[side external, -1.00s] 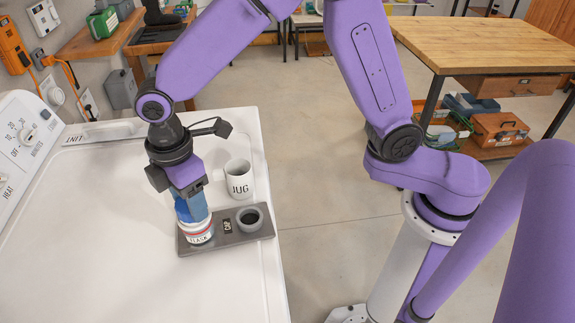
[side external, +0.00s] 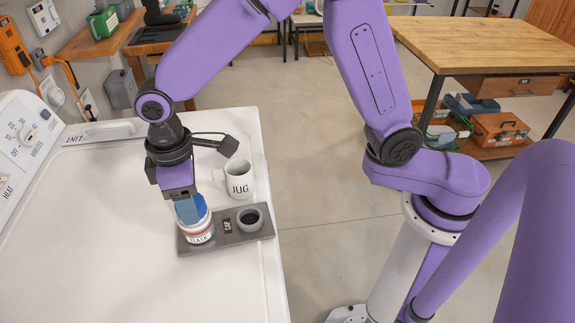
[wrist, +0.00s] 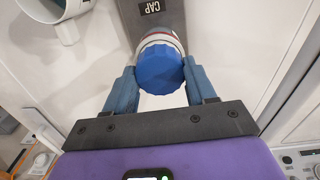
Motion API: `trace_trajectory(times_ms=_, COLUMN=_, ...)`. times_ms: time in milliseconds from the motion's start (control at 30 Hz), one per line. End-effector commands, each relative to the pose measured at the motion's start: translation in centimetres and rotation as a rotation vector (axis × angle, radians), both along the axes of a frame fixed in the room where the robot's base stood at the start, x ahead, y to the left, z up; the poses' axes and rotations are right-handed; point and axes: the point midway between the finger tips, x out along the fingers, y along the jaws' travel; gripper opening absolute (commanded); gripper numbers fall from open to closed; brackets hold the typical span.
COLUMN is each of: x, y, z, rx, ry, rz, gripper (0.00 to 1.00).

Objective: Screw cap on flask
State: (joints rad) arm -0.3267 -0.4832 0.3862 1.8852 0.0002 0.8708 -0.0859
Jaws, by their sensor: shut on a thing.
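The flask (side external: 200,233) is white with a red band and a "FLASK" label. It stands upright at the left end of the grey tray (side external: 225,240). The blue ridged cap (wrist: 160,69) sits over the flask's top in the wrist view, where part of the flask's rim (wrist: 157,38) shows behind it. My gripper (side external: 190,211) points down over the flask, its blue fingers shut on the cap from both sides. In the side view the fingers mostly hide the cap. How tightly the cap is seated cannot be told.
A round grey holder (side external: 250,218) with a dark hollow is at the tray's right end, beside a "CAP" label (side external: 228,227). A white mug marked "JUG" (side external: 239,180) stands behind the tray. The white top (side external: 110,220) is clear to the left.

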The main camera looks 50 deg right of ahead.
Motion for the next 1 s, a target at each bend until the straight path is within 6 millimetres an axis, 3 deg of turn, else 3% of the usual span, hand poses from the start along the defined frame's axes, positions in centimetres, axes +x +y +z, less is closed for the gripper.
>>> trace_trajectory(times_ms=267, x=0.03, y=0.08, z=0.08, rx=0.002, ry=-0.002, rz=-0.037, gripper=0.16)
trace_trajectory(times_ms=700, x=0.0, y=0.06, z=0.05, rx=0.002, ry=-0.001, rz=-0.493, gripper=0.16)
trace_trajectory(times_ms=1000, x=0.02, y=0.05, z=0.04, rx=0.002, ry=-0.001, rz=-0.522, gripper=0.16)
